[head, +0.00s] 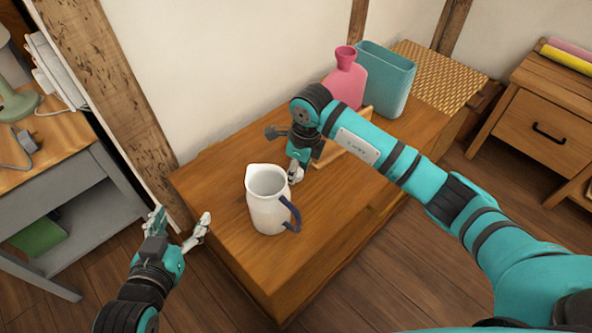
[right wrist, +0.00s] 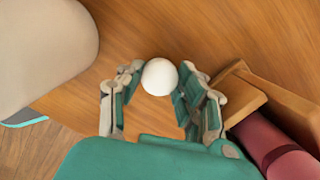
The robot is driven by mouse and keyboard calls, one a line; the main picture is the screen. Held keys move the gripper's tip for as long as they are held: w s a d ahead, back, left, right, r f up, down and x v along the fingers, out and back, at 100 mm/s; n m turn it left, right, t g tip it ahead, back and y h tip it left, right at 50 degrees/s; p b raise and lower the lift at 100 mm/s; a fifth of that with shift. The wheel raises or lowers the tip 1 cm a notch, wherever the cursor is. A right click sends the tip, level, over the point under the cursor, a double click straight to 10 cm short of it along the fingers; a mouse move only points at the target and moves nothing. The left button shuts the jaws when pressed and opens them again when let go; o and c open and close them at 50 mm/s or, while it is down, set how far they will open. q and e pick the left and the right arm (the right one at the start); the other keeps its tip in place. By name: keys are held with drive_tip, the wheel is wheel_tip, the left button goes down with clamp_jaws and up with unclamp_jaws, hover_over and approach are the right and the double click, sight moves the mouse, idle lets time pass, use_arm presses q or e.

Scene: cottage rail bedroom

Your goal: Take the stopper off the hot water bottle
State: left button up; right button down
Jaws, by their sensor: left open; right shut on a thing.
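The pink hot water bottle (head: 345,84) stands upright at the back of the wooden chest, its neck and wider mouth at the top. I see no stopper in its mouth. Part of it shows as dark pink in the right wrist view (right wrist: 285,150). My right gripper (head: 296,172) is in front of the bottle, behind the white jug. In the right wrist view its fingers are shut on a round white knob (right wrist: 160,77), which looks like the stopper. What is under the knob is hidden. My left gripper (head: 178,226) is open and empty, left of the chest's front edge.
The white jug (head: 267,205) with a blue handle stands close to my right gripper. A wooden holder (head: 343,139) is beside the gripper. A teal bin (head: 388,80) stands next to the bottle. The chest top (head: 335,220) is clear right of the jug.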

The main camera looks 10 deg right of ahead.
sight(299, 172)
use_arm(q)
drive_tip(key=shift+w+r, duration=0.1)
drive_tip(key=shift+r, duration=0.05)
use_arm(e)
drive_tip(key=shift+f, duration=0.1)
drive_tip(key=c, duration=0.9)
unclamp_jaws()
use_arm(q)
drive_tip(key=shift+w+d+r+t, duration=0.1)
drive_tip(key=shift+r+t, duration=0.15)
drive_tip(key=shift+t, duration=0.05)
use_arm(e)
drive_tip(key=shift+o, duration=0.2)
